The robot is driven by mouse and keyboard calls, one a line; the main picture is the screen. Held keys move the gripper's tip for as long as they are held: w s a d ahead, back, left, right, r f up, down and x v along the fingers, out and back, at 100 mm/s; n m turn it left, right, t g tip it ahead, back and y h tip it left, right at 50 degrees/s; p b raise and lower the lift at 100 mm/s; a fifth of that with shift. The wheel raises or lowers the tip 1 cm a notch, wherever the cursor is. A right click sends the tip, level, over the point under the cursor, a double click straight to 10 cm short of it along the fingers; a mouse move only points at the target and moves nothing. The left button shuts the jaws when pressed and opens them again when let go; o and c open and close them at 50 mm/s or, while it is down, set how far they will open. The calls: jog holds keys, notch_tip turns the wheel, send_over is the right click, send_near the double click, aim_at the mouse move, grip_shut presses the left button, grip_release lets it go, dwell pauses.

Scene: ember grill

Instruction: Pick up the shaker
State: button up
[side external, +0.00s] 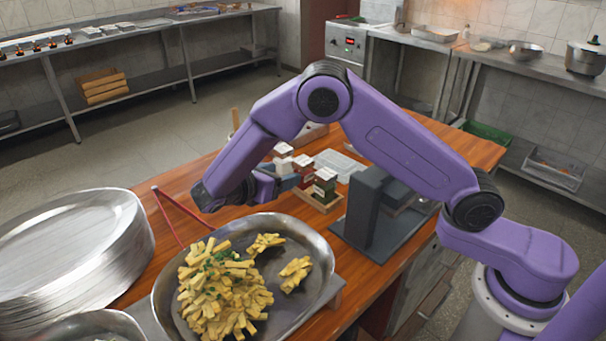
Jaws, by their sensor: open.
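Small shaker-like containers with pale tops stand in a low wooden tray (318,206) on the wooden counter. I cannot tell which one is the shaker. My gripper (286,182) is low over the counter, just left of the containers. It is open; its fingers are small here, and no held object shows. I cannot tell whether it touches a container.
A large metal pan (310,297) of fries is in front of the gripper. A dark grey upright stand (365,205) is right of the tray. A clear flat container (340,163) lies behind.

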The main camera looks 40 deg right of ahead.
aim_at(298, 168)
jog(key=x, duration=1)
jog(key=shift+w+d, duration=0.2)
jog(key=c, duration=0.8)
jog(key=shift+o, duration=0.2)
